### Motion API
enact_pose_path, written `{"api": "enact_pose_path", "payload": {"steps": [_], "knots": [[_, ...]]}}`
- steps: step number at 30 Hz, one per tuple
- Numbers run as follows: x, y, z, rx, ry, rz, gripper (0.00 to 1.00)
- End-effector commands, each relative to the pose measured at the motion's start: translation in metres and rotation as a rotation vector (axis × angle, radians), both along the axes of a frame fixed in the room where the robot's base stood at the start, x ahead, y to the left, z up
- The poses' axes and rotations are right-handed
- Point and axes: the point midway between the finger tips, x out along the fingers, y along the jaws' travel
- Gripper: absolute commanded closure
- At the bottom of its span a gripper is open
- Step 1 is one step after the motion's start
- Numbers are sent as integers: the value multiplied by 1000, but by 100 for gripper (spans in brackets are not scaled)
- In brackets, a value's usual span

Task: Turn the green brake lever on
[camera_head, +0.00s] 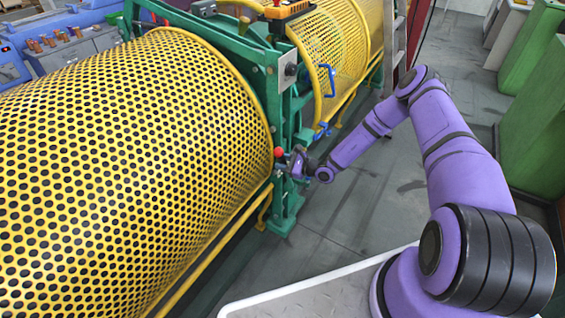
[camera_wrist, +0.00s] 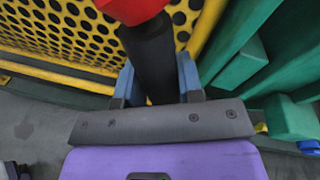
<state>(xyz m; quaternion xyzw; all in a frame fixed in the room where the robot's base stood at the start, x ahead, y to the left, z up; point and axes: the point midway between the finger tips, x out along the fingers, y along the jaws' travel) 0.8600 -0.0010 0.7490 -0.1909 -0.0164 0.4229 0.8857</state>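The brake lever shows as a dark shaft (camera_wrist: 153,62) with a red knob (camera_wrist: 135,8) in the wrist view. In the head view its red knob (camera_head: 279,152) stands at the side of the green machine frame. My gripper (camera_head: 298,163) is at the lever, just below the knob. In the wrist view my gripper's two blue-grey fingers (camera_wrist: 157,78) lie on either side of the shaft. Whether both fingers press on it is not clear. The lever's lower end and pivot are hidden behind my gripper.
A yellow perforated drum guard (camera_head: 130,150) fills the left, close beside the lever. The green frame post (camera_head: 285,200) stands by my gripper. A blue handle (camera_head: 327,80) is on the farther guard. Green cabinets (camera_head: 540,120) stand at the right. Grey floor (camera_head: 350,215) between is clear.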

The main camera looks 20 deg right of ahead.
Motion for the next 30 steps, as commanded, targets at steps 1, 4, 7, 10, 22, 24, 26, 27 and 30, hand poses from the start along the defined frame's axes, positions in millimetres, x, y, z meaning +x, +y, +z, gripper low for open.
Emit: {"api": "enact_pose_path", "payload": {"steps": [1,4,7,10,22,24,26,27,30], "knots": [[-6,5,-4,-2,9,13,57],[-6,5,-4,-2,9,12,41],[-5,4,-3,-1,8,9,41],[-4,3,-3,-1,6,8,41],[-32,-33,4,-1,7,5,41],[-41,-43,6,-2,6,5,41],[-48,-51,7,-1,6,6,41],[-52,-56,8,-1,7,6,41],[-62,-66,9,-2,8,8,41]]}}
